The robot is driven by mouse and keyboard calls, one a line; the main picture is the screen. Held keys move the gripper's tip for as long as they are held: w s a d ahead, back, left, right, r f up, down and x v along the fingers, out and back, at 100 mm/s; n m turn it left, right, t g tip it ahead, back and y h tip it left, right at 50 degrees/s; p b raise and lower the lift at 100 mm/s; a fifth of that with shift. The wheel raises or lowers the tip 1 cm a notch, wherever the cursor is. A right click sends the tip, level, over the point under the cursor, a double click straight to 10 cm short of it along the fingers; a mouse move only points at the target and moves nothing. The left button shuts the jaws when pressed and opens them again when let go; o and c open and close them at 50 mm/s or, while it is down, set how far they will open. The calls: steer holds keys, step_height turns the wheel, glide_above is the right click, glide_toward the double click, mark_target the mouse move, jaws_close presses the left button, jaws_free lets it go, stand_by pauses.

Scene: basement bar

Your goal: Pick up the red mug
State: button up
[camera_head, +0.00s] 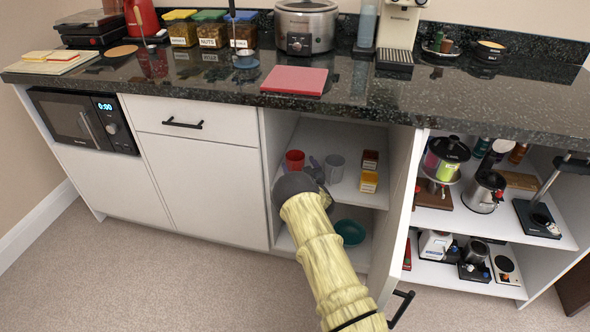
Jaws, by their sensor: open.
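A red mug (295,160) stands upright on the upper shelf of the open cabinet, near its left wall. My gripper (318,168) reaches into the cabinet just right of and in front of the mug. Its fingers are open, and I see nothing between them. My wrist and arm cover the shelf's front edge and part of the space below the mug. Whether a finger touches the mug cannot be told.
A teal bowl (350,232) is on the lower shelf. The open cabinet door (398,215) stands right of my arm. The black counter (420,100) overhangs above.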

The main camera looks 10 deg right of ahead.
steer(key=shift+w+a+b, duration=0.15)
steer(key=shift+w, duration=0.55)
steer(key=shift+w+a+b, duration=0.1)
steer(key=shift+w+b, duration=0.05)
steer(key=shift+w, duration=0.5)
steer(key=c, duration=1.2)
